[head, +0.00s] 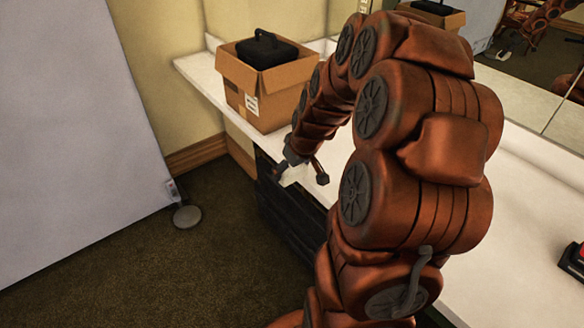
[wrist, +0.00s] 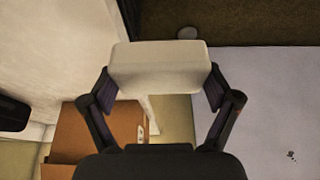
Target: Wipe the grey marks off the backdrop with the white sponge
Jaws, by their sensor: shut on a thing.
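The white sponge (wrist: 158,68) is a pale block held between both fingers of my gripper (wrist: 160,88) in the wrist view. In the head view my gripper (head: 298,172) hangs beside the counter's front edge, and the sponge (head: 293,176) shows only as a small pale patch there. The backdrop (head: 70,130) is a large pale grey-blue panel at the left, well apart from my gripper. It fills the right side of the wrist view (wrist: 255,110), with small dark grey marks (wrist: 291,156) near the lower right. I cannot make out any marks in the head view.
An open cardboard box (head: 242,97) with a black case (head: 266,50) in it stands on the white counter (head: 540,185). A mirror (head: 535,80) lines the back. A round foot (head: 187,216) sits on the carpet by the backdrop.

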